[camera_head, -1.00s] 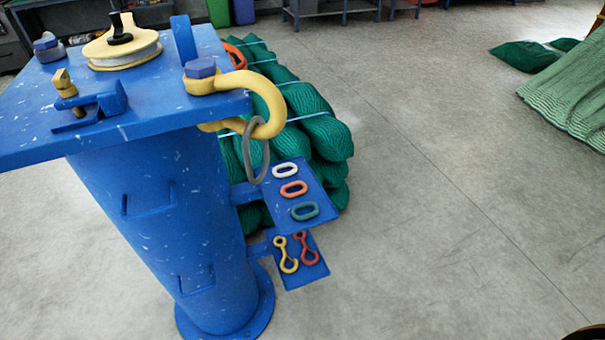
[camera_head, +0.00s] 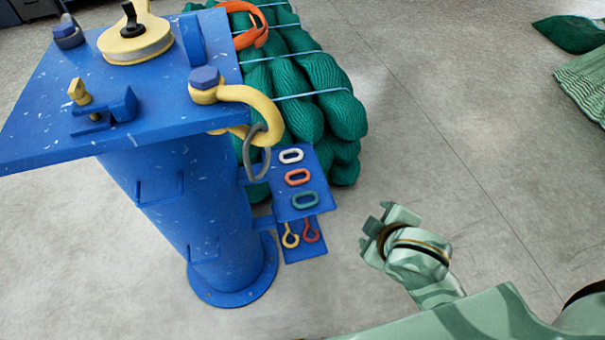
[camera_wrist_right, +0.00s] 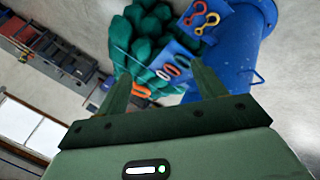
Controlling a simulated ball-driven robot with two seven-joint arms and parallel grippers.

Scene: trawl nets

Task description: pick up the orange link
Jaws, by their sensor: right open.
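The orange link (camera_head: 298,177) is a small oval ring lying on the upper small blue shelf (camera_head: 283,208) at the side of the blue post. It lies between a white link (camera_head: 291,156) and a green link (camera_head: 305,200). My right gripper (camera_head: 376,226) is open and empty, to the right of the shelf and apart from it. In the right wrist view the orange link (camera_wrist_right: 171,70) shows small, beyond and between the spread fingers (camera_wrist_right: 162,72). My left gripper is not in view.
A lower shelf holds a yellow hook (camera_head: 290,236) and a red hook (camera_head: 311,231). A yellow shackle (camera_head: 250,98) with a grey ring (camera_head: 251,152) hangs near the upper shelf. Green net bundles (camera_head: 325,105) lie behind. The floor to the right is mostly clear.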

